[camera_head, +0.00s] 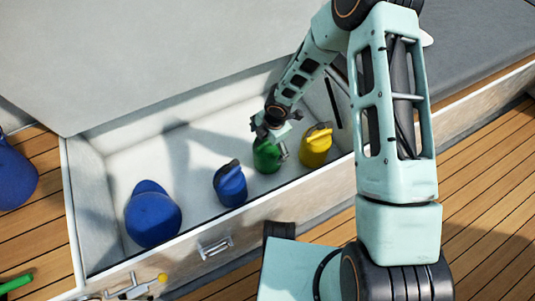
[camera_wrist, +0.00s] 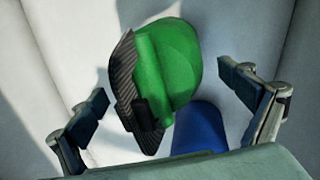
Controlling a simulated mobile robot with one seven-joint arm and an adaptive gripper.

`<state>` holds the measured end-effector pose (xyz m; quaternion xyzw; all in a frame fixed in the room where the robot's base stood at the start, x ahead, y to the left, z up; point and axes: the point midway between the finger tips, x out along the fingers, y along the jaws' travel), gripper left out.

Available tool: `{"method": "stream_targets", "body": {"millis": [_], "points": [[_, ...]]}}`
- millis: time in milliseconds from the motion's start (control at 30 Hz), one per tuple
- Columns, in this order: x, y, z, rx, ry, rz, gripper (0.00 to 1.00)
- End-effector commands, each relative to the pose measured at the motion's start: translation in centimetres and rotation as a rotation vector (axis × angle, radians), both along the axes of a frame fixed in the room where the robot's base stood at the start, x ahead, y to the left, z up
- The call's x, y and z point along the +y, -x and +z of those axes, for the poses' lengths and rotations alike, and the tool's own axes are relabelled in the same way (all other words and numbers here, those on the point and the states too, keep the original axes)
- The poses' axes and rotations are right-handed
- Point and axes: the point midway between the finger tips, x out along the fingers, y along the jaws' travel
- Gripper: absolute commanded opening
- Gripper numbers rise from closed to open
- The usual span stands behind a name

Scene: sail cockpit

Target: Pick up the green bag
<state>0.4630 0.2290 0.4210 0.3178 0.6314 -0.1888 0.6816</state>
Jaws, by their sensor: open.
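The green bag (camera_head: 267,157) stands in the white locker, between a blue bag and a yellow bag. In the wrist view the green bag (camera_wrist: 172,70) shows its rounded green top and a dark ribbed strip along its left side. My gripper (camera_head: 272,130) is over the green bag. In the wrist view my gripper (camera_wrist: 165,105) is open, with one finger to the left and one to the right of the green bag, apart from it.
The blue bag (camera_head: 230,185) stands close to the left, and the yellow bag (camera_head: 316,146) close to the right. A blue cap (camera_head: 152,215) lies further left in the locker. The locker's front wall (camera_head: 290,203) has a metal latch (camera_head: 214,247).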

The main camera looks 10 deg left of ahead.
Motion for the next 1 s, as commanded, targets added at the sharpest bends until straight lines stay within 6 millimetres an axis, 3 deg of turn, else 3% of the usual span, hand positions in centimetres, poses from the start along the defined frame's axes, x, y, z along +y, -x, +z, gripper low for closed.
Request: {"method": "stream_targets", "body": {"millis": [100,833,1000], "points": [[-0.01,0.00,0.12,0.000,0.000,0.000,0.97],[-0.06,0.07,0.08,0.001,0.001,0.000,0.16],[-0.01,0.01,0.15,0.000,0.000,0.000,0.16]]}}
